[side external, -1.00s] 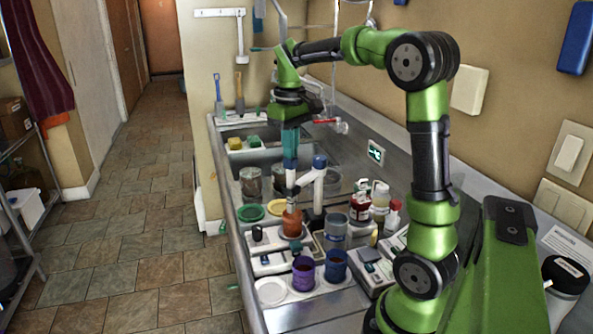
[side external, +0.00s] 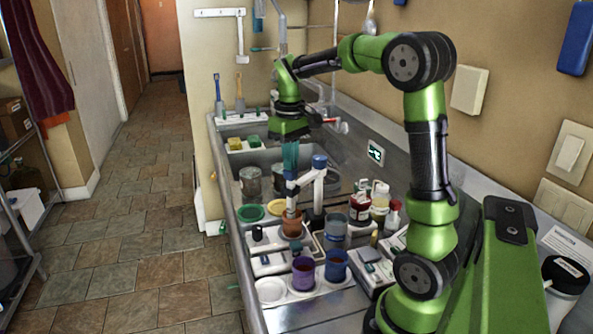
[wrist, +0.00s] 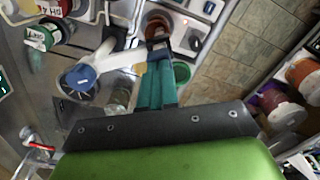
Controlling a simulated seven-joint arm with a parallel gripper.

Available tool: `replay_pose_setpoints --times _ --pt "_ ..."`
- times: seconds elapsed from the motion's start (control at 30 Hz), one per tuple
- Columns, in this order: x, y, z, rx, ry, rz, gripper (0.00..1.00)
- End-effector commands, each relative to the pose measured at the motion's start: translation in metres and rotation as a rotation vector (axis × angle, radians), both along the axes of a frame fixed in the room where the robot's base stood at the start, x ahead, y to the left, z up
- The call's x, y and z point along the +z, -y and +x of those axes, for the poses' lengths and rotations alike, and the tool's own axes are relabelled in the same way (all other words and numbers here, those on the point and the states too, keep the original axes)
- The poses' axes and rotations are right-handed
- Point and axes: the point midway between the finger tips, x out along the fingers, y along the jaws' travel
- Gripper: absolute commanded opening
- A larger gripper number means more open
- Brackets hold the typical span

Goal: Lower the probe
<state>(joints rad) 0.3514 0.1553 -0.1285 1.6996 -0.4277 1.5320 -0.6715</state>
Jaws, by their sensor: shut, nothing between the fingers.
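The probe stand has a white post with a blue cap (side external: 320,161) and a white side arm. The slim probe (side external: 290,198) hangs from that arm, with its lower end inside a brown bucket (side external: 292,226); its tip is hidden. My gripper (side external: 290,166) points down with shut, empty teal fingers at the top of the probe; I cannot tell whether they touch it. In the wrist view, the shut fingers (wrist: 158,88) lie beside the white arm (wrist: 120,58), the stand's blue cap (wrist: 81,78) is to their left, and the brown bucket (wrist: 157,26) is beyond them.
A purple cup (side external: 303,273) and a blue cup (side external: 336,265) stand in front of the brown bucket. Green and yellow lids (side external: 250,212) lie behind it to the left. Several bottles (side external: 380,196) crowd the right. A sink basin lies behind the stand.

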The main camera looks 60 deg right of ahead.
Motion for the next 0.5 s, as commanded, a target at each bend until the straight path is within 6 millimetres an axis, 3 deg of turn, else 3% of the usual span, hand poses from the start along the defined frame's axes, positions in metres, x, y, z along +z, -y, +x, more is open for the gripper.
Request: replay_pose_setpoints --times 0.5 --pt "-0.016 0.0 0.0 0.0 -0.001 0.0 0.0"
